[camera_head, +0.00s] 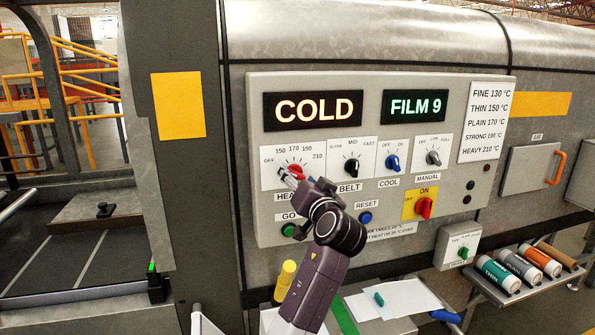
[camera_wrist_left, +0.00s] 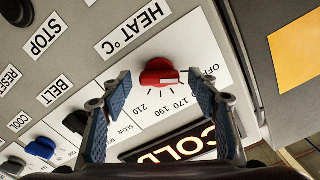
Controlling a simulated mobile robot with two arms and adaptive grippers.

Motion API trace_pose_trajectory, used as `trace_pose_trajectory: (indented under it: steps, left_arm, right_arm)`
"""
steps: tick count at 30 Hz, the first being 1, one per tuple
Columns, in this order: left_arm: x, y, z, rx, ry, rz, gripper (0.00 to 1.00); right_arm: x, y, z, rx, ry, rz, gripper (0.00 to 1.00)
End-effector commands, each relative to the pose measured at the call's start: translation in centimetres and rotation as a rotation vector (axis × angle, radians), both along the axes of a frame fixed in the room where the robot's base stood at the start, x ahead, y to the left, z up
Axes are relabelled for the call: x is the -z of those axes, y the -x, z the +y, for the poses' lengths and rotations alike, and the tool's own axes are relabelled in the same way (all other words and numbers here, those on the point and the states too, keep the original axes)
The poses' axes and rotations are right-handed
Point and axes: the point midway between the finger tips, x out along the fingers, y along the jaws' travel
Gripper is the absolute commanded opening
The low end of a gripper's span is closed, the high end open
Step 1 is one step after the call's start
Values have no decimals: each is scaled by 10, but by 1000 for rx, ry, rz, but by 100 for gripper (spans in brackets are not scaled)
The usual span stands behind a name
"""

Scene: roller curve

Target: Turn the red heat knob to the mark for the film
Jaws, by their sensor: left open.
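The red heat knob (camera_head: 297,169) sits on a white dial marked OFF, 150, 170, 190 and 210. In the left wrist view the red knob (camera_wrist_left: 159,74) lies between the fingertips; its pale pointer line seems to face the OFF side. My left gripper (camera_head: 289,176) is at the dial, partly covering it in the head view. In the wrist view my left gripper (camera_wrist_left: 159,82) is open, one finger on each side of the knob, with gaps. The film display (camera_head: 417,106) reads FILM 9. The film chart (camera_head: 487,121) lists FINE 130 to HEAVY 210. My right gripper is out of view.
The left display (camera_head: 313,109) reads COLD. The belt knob (camera_head: 351,166), blue cool knob (camera_head: 392,162) and manual knob (camera_head: 433,158) stand right of the dial. A red switch (camera_head: 424,208) on yellow is below. Labelled rolls (camera_head: 498,273), one marked THIN, lie on a shelf.

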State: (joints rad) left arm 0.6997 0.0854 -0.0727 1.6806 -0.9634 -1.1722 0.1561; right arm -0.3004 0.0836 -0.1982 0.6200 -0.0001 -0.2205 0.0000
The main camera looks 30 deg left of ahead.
Motion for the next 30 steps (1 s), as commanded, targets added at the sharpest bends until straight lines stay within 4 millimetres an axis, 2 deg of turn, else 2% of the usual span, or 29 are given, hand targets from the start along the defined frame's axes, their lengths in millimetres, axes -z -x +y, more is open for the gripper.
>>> trace_pose_trajectory:
  steps: [4,12,23,30]
  left_arm:
    - [0,-6,7,0,1,1,55]
    - [1,-7,8,0,1,1,54]
    - [1,-6,8,0,1,1,14]
    - [1,-7,7,1,-9,13,13]
  right_arm:
    - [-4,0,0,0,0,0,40]
    - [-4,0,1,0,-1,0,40]
    - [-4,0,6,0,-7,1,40]
    - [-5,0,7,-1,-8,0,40]
